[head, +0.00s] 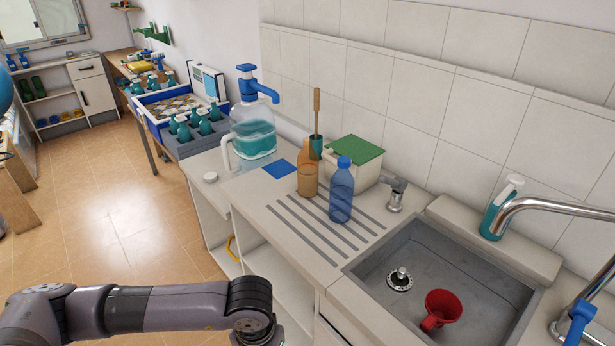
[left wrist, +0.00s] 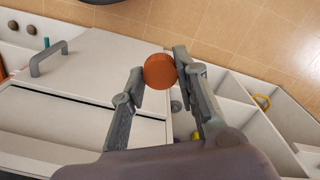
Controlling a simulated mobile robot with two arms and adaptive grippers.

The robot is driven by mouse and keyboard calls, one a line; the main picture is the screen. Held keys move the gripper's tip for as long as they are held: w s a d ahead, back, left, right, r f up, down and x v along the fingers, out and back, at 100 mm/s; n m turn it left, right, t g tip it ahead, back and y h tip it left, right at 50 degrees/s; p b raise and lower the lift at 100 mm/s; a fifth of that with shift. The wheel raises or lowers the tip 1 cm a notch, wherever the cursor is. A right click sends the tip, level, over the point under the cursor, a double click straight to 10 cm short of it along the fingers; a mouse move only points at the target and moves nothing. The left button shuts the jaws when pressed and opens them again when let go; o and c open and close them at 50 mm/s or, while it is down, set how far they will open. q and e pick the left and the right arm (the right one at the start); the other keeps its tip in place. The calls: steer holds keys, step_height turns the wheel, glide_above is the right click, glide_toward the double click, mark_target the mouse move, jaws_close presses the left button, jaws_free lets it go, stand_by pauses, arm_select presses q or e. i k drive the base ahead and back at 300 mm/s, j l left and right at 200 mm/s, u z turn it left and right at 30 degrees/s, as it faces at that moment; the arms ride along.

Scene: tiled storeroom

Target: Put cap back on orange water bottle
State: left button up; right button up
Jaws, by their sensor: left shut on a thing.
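The orange water bottle (head: 307,180) stands upright on the ribbed drainboard, with no cap visible on its neck. A blue bottle (head: 341,193) with a blue cap stands upright just right of it. My left gripper (left wrist: 160,70) is shut on a round orange cap (left wrist: 159,72), held between its fingertips in the left wrist view. There the cap is in front of the counter's cabinets and shelves, above the floor. In the head view my left arm crosses the bottom left, below and left of the bottles; its fingers and the cap are out of frame. My right gripper is not in view.
Behind the bottles are a wooden-handled brush (head: 317,105) and a green-lidded box (head: 353,150). A large jug (head: 253,140) stands at left, near a white round cap (head: 210,177). The drainboard's front is clear.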

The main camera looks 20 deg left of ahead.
mark_target(308, 160)
steer(key=i+j+z, duration=0.1)
steer(key=j+z, duration=0.15)
steer(key=j, duration=0.55)
steer(key=j+z, duration=0.25)
steer(key=j, duration=0.5)
steer(key=j+z, duration=0.25)
steer(key=j, duration=0.55)
steer(key=k+j+z, duration=0.1)
steer(key=j+z, duration=0.15)
steer(key=j, duration=0.55)
